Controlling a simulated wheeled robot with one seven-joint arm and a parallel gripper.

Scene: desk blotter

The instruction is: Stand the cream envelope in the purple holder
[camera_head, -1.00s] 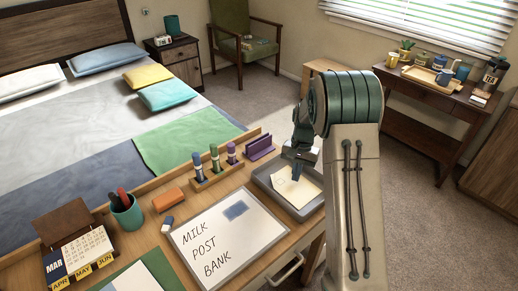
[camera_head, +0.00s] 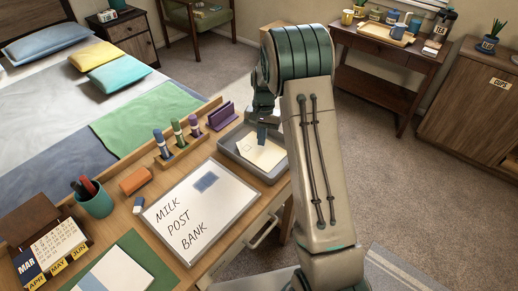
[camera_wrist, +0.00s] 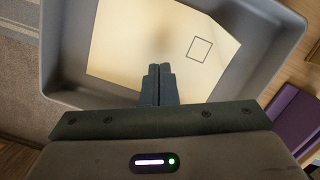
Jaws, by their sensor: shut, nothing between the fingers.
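The cream envelope (camera_head: 262,152) lies in a grey tray (camera_head: 228,148) at the desk's right end. In the wrist view the envelope (camera_wrist: 125,45) fills much of the tray, with a small square outline on its face. My gripper (camera_head: 262,132) is over the tray. In the wrist view its fingertips (camera_wrist: 160,70) are shut together with nothing between them, in front of the envelope's near edge. Whether they touch it I cannot tell. The purple holder (camera_head: 222,116) stands empty on the desk just left of the tray; part of it shows at the wrist view's right edge (camera_wrist: 290,118).
A marker stand (camera_head: 181,148) with several markers is left of the holder. A whiteboard (camera_head: 185,232) lies in front of it. An orange block (camera_head: 134,180), a pen cup (camera_head: 96,202) and a calendar (camera_head: 52,252) are further left. A raised wooden edge runs along the desk's back.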

